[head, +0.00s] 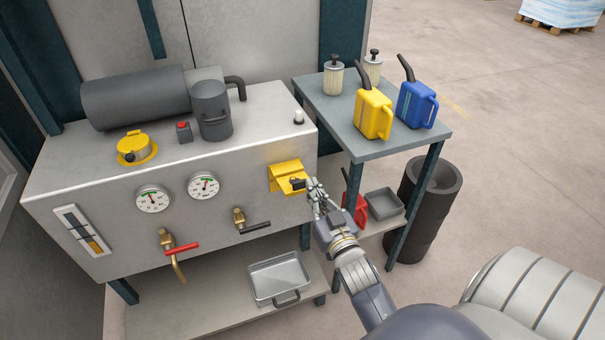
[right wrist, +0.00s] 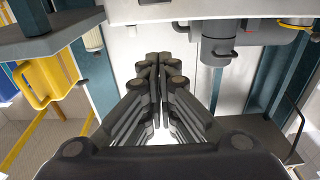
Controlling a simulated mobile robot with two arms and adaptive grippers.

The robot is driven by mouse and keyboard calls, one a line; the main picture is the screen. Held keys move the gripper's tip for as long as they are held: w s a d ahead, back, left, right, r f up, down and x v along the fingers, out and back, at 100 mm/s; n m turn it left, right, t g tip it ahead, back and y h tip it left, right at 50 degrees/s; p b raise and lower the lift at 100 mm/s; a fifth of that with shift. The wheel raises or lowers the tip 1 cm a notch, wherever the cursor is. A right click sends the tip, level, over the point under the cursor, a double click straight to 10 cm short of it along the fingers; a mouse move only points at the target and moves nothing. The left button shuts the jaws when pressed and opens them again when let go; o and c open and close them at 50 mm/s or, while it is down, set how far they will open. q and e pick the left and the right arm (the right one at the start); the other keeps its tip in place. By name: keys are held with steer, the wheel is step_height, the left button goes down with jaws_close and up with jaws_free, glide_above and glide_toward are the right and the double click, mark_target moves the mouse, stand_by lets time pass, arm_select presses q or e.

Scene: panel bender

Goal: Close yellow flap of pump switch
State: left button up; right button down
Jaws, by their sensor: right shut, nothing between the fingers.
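The yellow pump switch housing (head: 286,170) is on the right end of the grey machine's front panel. Its yellow flap stands out from the panel, and a black switch part (head: 298,185) shows beside it, so the flap looks open. My right gripper (head: 312,186) is just right of the switch, with its fingertips close to the black part; I cannot tell whether they touch. In the right wrist view the fingers (right wrist: 160,62) are shut together and empty. The switch cannot be made out there. My left gripper is not in view.
A side table (head: 345,130) right of the machine holds yellow (head: 373,115) and blue (head: 416,105) cans. Below it are a red can (head: 360,210) and a grey tray (head: 384,204). A black-handled valve (head: 240,220) sits left of the switch, below the gauges.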

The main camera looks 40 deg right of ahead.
steer(key=p, duration=0.1)
glide_above(295, 183)
steer(key=d, duration=0.1)
steer(key=shift+s+d+r, duration=0.1)
steer(key=shift+s+r, duration=0.3)
steer(key=shift+r, duration=0.05)
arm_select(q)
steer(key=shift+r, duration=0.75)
arm_select(e)
steer(key=shift+s+f, duration=0.2)
steer(key=shift+f, duration=0.5)
steer(key=shift+s+f, duration=0.2)
steer(key=shift+f, duration=0.5)
steer(key=shift+s+f, duration=0.2)
steer(key=shift+f, duration=0.5)
